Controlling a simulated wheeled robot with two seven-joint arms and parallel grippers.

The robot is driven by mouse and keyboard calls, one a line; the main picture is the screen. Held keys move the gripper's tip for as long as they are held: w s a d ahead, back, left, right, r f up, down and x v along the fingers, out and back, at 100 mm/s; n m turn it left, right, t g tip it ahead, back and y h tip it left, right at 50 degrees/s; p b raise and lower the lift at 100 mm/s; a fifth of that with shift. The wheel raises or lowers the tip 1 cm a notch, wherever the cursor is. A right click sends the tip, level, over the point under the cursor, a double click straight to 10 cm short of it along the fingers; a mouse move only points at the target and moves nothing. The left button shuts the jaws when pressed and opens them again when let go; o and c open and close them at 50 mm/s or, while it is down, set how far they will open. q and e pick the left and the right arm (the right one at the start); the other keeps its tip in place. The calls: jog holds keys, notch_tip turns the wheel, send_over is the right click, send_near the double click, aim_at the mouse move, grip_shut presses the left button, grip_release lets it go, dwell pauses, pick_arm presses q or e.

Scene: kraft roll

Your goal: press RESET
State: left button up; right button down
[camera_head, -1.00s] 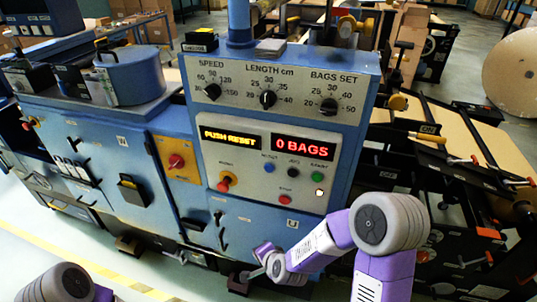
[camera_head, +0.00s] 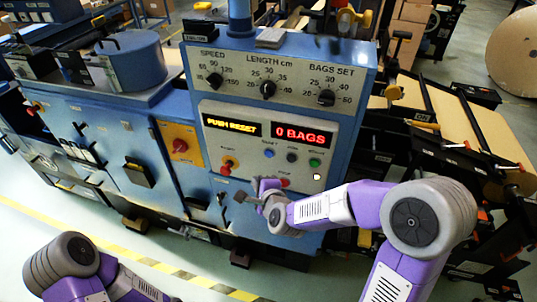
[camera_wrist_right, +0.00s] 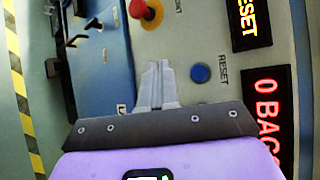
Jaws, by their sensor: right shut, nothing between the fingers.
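The blue RESET button (camera_head: 269,153) is on the light grey front panel (camera_head: 240,150) of the blue machine, below the displays. In the right wrist view the blue button (camera_wrist_right: 200,73) stands beside its RESET label. My right gripper (camera_head: 262,183) is in front of the panel, below the button in the head view. In the right wrist view its shut, empty fingers (camera_wrist_right: 157,68) point up the picture, with the tips just left of the button. Whether the fingertips touch the panel cannot be told. My left gripper is out of view.
A yellow display (camera_head: 231,125) reads PUSH RESET and a red one (camera_head: 304,134) reads 0 BAGS. A red knob (camera_head: 227,164) is left of the button. Black (camera_head: 291,157), green (camera_head: 314,162) and red (camera_head: 285,183) buttons are to its right.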

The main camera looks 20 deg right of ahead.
aim_at(269, 154)
jog(key=w+d, duration=0.4)
jog(key=w, duration=0.3)
jog(key=shift+d, duration=0.35)
jog(key=shift+s, duration=0.1)
dwell(1.7)
jog(key=shift+w+d+b, duration=0.25)
jog(key=shift+w+b, duration=0.15)
jog(key=shift+b, duration=0.1)
